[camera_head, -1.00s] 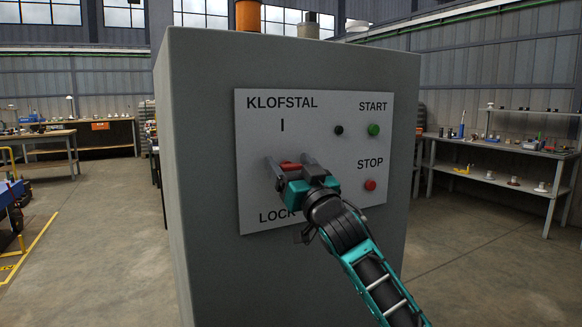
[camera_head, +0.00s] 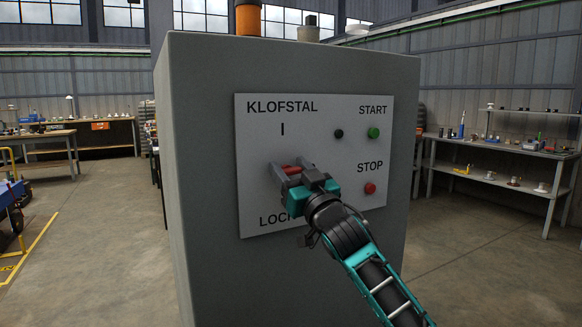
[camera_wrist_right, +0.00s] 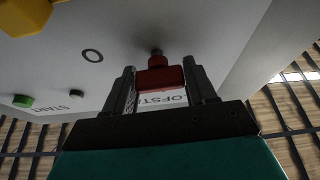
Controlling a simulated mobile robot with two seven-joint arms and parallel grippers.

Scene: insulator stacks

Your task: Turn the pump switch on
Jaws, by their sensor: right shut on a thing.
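The pump switch is a red handle (camera_head: 291,169) on the light panel (camera_head: 350,205) of the grey cabinet, below the "I" mark and under the word KLOFSTAL. My right gripper (camera_head: 290,171) is shut on the red handle, with one finger on each side. In the right wrist view the red handle (camera_wrist_right: 159,77) sits between the two dark fingers of the gripper (camera_wrist_right: 160,92), on a short stem from the panel. The gripper hides part of the word LOCK in the head view. My left gripper is not in view.
A green START button (camera_head: 374,132), a black knob (camera_head: 339,133) and a red STOP button (camera_head: 370,188) are right of the switch. A yellow object (camera_wrist_right: 28,14) sits at the wrist view's top left corner.

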